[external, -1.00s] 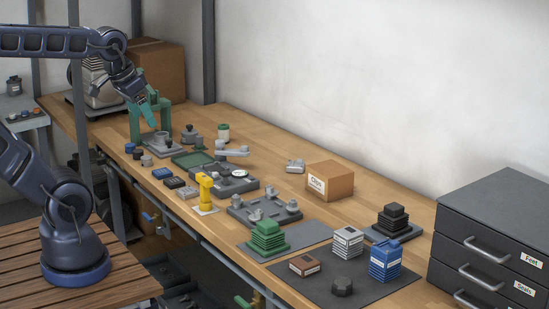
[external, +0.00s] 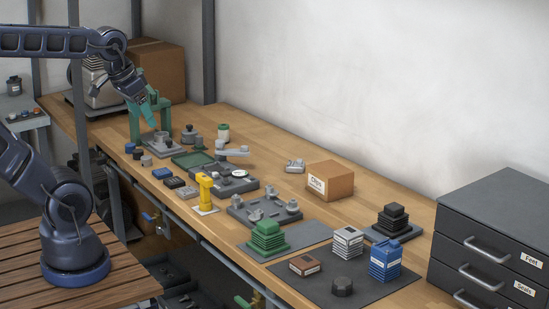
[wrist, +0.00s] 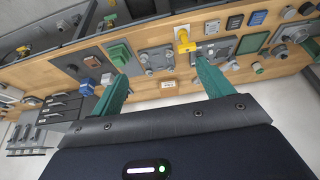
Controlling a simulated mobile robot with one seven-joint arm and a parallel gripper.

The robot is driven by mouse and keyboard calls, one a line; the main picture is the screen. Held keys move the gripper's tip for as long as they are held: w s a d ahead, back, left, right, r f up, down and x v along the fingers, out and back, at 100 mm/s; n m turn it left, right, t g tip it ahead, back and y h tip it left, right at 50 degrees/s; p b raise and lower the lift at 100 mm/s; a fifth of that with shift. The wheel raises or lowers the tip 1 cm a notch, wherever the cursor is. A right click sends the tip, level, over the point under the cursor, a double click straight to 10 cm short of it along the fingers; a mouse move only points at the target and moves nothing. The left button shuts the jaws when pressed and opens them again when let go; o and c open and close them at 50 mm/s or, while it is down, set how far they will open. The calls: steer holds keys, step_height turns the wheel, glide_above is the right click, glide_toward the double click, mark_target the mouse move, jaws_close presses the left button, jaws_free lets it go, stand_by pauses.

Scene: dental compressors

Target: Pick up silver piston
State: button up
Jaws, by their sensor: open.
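My gripper (external: 147,107) hangs at the far left end of the workbench, above and in front of the green press. Its two teal fingers are apart with nothing between them in the wrist view (wrist: 160,68). A small silver-grey cylinder (external: 146,161) stands on the bench in front of the press, beside dark and blue ones; it may be the silver piston, but I cannot tell for sure. Other grey round parts sit on the grey fixture plate (external: 245,212) mid-bench. My gripper is apart from all of them.
The green press (external: 165,104) stands near my gripper. A yellow stand (external: 205,188), a green tray (external: 193,159) and a cardboard box (external: 330,180) are on the bench. A dark drawer cabinet (external: 490,235) is at the right. Bare wood lies along the wall.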

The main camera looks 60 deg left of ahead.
steer(key=c, duration=0.3)
steer(key=w+a+n+g, duration=0.1)
steer(key=w+a+n, duration=0.5)
steer(key=w+a, duration=0.45)
steer(key=n+g, duration=0.4)
steer(key=n, duration=1)
glide_above(146, 157)
step_height(146, 157, down, 22)
steer(key=shift+a+f, duration=0.1)
steer(key=shift+f, duration=5.4)
steer(key=c, duration=1.1)
